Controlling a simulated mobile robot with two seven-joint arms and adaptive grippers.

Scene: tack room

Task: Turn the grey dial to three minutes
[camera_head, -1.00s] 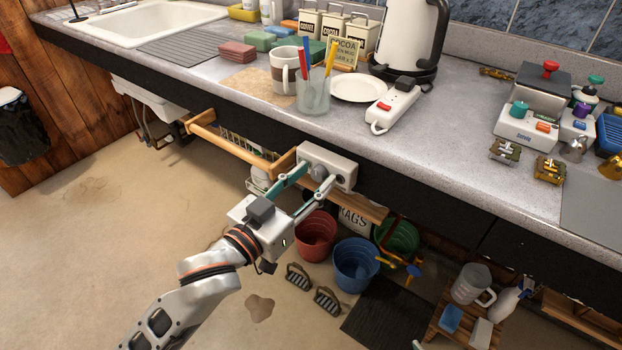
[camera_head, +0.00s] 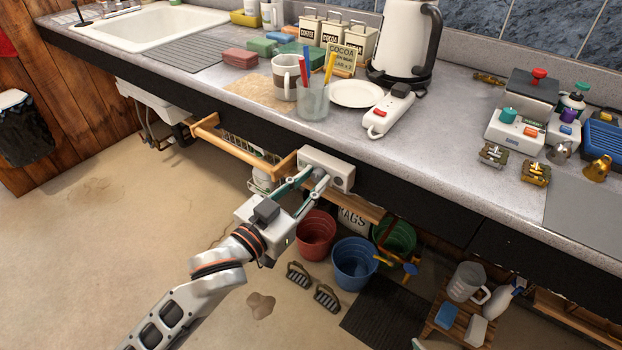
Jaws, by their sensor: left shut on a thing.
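The grey dial (camera_head: 319,176) sits on the front of a pale timer box (camera_head: 339,166) fixed to the counter's front edge. My left gripper (camera_head: 310,183) reaches up from below and is shut on the dial, with its fingers on either side of it. The fingers hide part of the dial, and any minute marks are too small to read. A dark round spot shows on the right part of the box's front.
A wooden rail (camera_head: 232,146) juts out left of the box. Below stand a red bucket (camera_head: 315,236), a blue bucket (camera_head: 354,262) and a green bucket (camera_head: 396,237). Above, the counter holds a glass of pens (camera_head: 313,104), a mug and a power strip (camera_head: 389,113).

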